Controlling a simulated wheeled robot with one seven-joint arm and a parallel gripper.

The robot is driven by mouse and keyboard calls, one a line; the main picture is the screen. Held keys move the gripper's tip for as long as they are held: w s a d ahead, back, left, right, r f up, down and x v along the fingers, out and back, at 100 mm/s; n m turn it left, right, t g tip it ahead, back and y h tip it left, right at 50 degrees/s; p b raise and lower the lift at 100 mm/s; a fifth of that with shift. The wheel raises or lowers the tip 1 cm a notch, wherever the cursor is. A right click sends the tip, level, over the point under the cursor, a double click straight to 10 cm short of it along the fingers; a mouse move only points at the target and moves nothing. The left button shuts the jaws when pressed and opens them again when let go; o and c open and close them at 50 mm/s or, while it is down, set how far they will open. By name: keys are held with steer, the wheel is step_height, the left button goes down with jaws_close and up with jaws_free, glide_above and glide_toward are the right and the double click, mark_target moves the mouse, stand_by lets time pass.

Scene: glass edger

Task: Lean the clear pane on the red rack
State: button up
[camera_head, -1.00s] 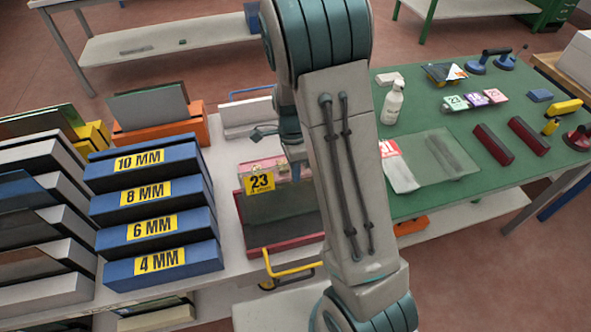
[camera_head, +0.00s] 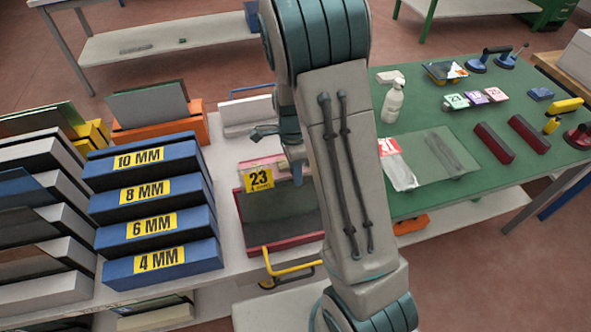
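The red rack (camera_head: 285,243) stands on the white bench, left of my forearm, with a dark greenish panel inside its red edges. A yellow tag reading 23 (camera_head: 258,178) is at its upper left, by a see-through pinkish strip that may be the top of the clear pane (camera_head: 262,162). Whether that pane touches the rack I cannot tell. My gripper (camera_head: 297,172) is at the top of the rack, beside this strip. My arm hides much of it, and its fingers do not show clearly. Another see-through sheet (camera_head: 447,152) lies flat on the green table.
Blue stepped racks (camera_head: 160,261) marked 4 to 10 MM stand left of the red rack. An orange rack (camera_head: 160,131) is behind them. A yellow handle (camera_head: 291,269) juts out in front. The green table (camera_head: 480,187) holds a white bottle (camera_head: 393,101) and dark red blocks (camera_head: 493,143).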

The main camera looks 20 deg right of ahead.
steer(key=v, duration=1.3)
steer(key=shift+r+b, duration=0.3)
steer(key=shift+r, duration=0.1)
steer(key=shift+w, duration=0.1)
steer(key=s+r+n+t, duration=0.2)
steer(key=s+n, duration=0.7)
steer(key=s+r+n+t, duration=0.2)
steer(key=s+n+t, duration=0.1)
steer(key=s+n, duration=0.6)
steer(key=shift+s+r, duration=0.35)
steer(key=shift+s, duration=0.05)
steer(key=shift+d, duration=0.1)
